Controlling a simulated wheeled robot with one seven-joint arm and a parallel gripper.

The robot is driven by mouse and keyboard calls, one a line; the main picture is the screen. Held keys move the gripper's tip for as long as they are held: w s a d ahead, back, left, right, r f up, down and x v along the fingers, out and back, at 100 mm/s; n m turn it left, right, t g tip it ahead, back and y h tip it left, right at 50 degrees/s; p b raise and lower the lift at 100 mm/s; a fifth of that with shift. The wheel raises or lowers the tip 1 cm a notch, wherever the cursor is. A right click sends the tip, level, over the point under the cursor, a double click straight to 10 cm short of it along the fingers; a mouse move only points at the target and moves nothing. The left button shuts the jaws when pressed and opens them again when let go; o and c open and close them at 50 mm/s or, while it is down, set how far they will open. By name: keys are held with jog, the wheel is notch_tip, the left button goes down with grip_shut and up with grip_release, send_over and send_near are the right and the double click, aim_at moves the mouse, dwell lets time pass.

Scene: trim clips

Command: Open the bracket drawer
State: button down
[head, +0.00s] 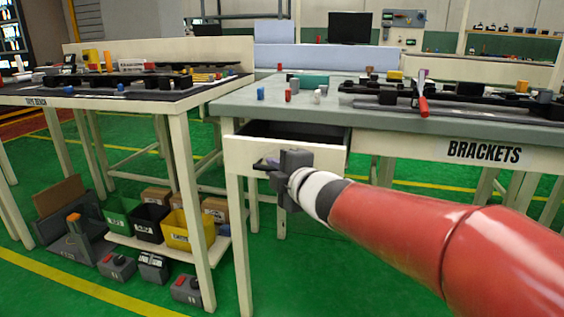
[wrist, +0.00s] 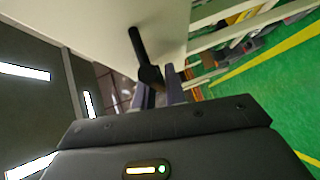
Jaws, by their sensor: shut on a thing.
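The bracket drawer (head: 322,161) is a cream-fronted drawer under the grey-green bench top marked BRACKETS. It stands partly pulled out, and its dark inside shows behind the front panel. My gripper (head: 267,164) is at the drawer front, shut on the dark drawer handle. In the wrist view the black handle (wrist: 138,46) runs along the pale drawer front (wrist: 95,42), and its lower end lies between my fingers (wrist: 161,91). The fingers partly hide the handle in the head view.
The BRACKETS bench (head: 240,101) carries small coloured parts and a dark rack. Another bench (head: 172,96) stands at left, with bins, including a yellow bin (head: 188,231), on a low shelf beneath. Green floor shows clear below the drawer.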

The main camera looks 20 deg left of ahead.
jog(key=s, duration=0.7)
jog(key=shift+s, duration=0.2)
jog(key=c, duration=1.5)
grip_release()
jog(key=shift+o, duration=0.2)
jog(key=p+v, duration=0.2)
jog(key=v, duration=0.5)
jog(key=shift+s+d, duration=0.25)
jog(key=shift+s, duration=0.05)
